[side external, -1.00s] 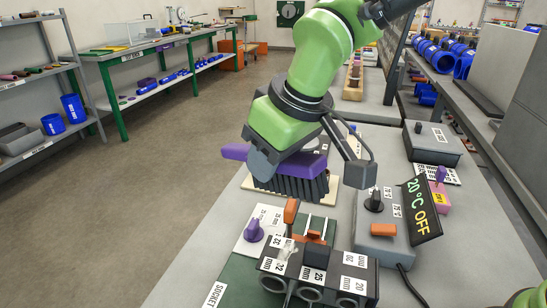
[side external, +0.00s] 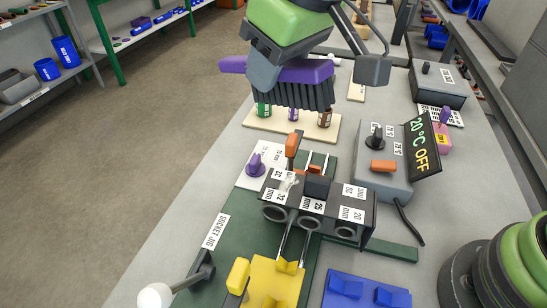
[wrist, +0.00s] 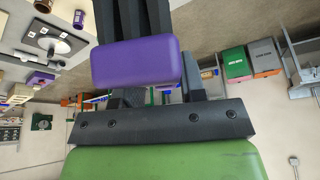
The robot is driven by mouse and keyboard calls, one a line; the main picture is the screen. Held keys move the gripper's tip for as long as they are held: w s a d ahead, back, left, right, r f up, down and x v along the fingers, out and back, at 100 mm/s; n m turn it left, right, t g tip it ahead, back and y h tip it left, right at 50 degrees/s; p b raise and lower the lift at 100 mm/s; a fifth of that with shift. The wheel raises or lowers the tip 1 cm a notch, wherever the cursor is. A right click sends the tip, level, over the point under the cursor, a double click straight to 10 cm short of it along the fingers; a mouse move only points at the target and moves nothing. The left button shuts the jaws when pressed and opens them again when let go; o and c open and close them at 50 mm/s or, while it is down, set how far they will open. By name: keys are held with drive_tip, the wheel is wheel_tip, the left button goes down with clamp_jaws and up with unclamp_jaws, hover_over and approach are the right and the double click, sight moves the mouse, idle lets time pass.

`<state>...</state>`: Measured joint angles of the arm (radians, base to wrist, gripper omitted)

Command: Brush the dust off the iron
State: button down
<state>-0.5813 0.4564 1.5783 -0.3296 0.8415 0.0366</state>
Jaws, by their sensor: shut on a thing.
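My gripper (side external: 272,70) is shut on the purple handle of a brush (side external: 305,72). The brush is held in the air with its black bristles (side external: 300,95) pointing down, behind the iron in the side view. The purple handle end also shows close up in the wrist view (wrist: 135,65). The iron (side external: 333,208) is a dark block with round sockets and white 32, 25 and 20 mm labels. A pale patch of dust (side external: 288,186) lies on its top near the left. The bristles are apart from the iron.
An orange-handled lever (side external: 292,146) rises behind the iron. A grey control box (side external: 381,180) with a "20 °C OFF" display (side external: 422,147) stands to the right. A yellow block (side external: 272,284) is in front.

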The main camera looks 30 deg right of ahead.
drive_tip(key=shift+s, duration=0.1)
idle(0.4)
drive_tip(key=n, duration=0.1)
drive_tip(key=s+n+y, duration=0.1)
drive_tip(key=n, duration=0.1)
drive_tip(key=shift+s+f, duration=0.15)
drive_tip(key=shift+f, duration=0.2)
drive_tip(key=shift+s+f+n+y, duration=0.1)
drive_tip(key=shift+s+n+y, duration=0.25)
drive_tip(key=shift+n+y, duration=0.5)
drive_tip(key=shift+s+n+g+y, duration=0.15)
drive_tip(key=shift+n+g+y, duration=0.15)
drive_tip(key=shift+n+y, duration=0.65)
drive_tip(key=shift+d+r+n+g+y, duration=0.1)
drive_tip(key=shift+r+n+g+y, duration=0.2)
drive_tip(key=shift+n, duration=0.9)
drive_tip(key=shift+f, duration=2.45)
drive_tip(key=shift+f, duration=0.1)
drive_tip(key=shift+f, duration=2.4)
drive_tip(key=shift+f, duration=1)
